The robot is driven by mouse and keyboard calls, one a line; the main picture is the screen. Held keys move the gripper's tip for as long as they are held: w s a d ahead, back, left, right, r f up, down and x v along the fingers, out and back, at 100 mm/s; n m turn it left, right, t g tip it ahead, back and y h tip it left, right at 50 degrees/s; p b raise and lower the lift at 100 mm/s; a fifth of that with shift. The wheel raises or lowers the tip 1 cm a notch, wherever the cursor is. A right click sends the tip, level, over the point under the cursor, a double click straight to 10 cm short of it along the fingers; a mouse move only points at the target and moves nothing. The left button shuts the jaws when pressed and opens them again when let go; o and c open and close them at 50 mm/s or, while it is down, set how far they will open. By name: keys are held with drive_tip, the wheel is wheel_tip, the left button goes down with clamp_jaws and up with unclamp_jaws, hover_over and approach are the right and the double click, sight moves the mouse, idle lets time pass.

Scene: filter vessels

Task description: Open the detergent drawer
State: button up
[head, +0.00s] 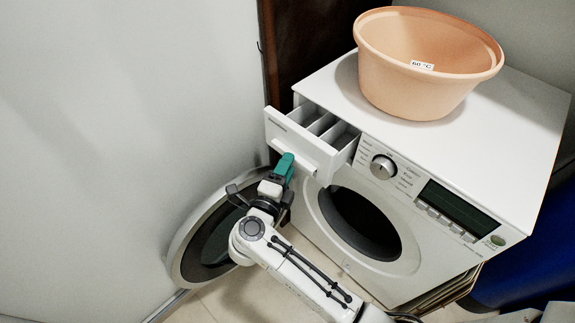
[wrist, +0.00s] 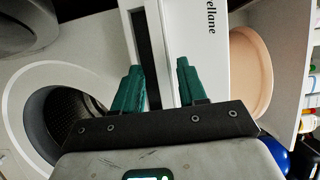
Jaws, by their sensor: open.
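The white detergent drawer (head: 292,140) stands pulled out from the upper left of the washing machine, its inner compartments showing from above. In the wrist view the drawer front (wrist: 205,45) fills the upper middle, with a dark handle recess (wrist: 146,50) along its left part. I cannot tell whether either finger touches the drawer.
The washing machine (head: 500,120) has its round door (head: 185,255) swung open to the left, close beside my arm. A peach basin (head: 415,90) sits on top. A control knob (head: 383,167) is right of the drawer. A pale wall (head: 110,130) fills the left.

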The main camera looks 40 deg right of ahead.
drive_tip(key=v, duration=1)
drive_tip(key=shift+d, duration=0.1)
